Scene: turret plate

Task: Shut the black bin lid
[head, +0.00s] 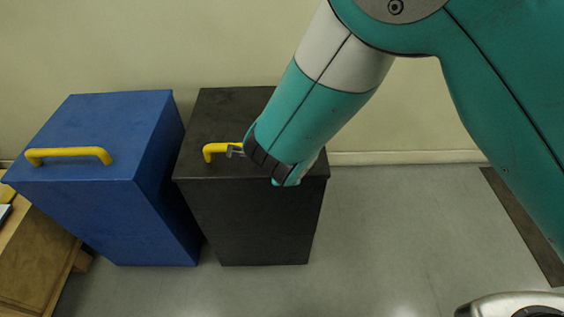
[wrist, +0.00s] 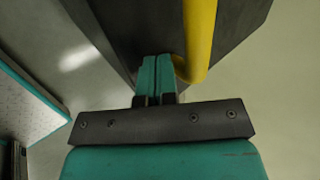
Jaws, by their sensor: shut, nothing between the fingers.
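The black bin (head: 255,220) stands against the wall in the head view. Its black lid (head: 225,107) lies across the top, and I see no clear gap along the front edge. A yellow handle (head: 212,150) is on the lid, its right part hidden behind my arm. My gripper (head: 234,151) is at the handle, over the lid. In the wrist view my gripper (wrist: 156,72) has its fingers together and empty, just left of the yellow handle (wrist: 198,45). Whether they touch the handle or lid I cannot tell.
A blue bin (head: 150,215) with a shut-looking lid and its own yellow handle (head: 68,154) stands close on the left. A wooden piece of furniture (head: 38,265) is at the lower left. The floor (head: 400,225) right of the black bin is clear.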

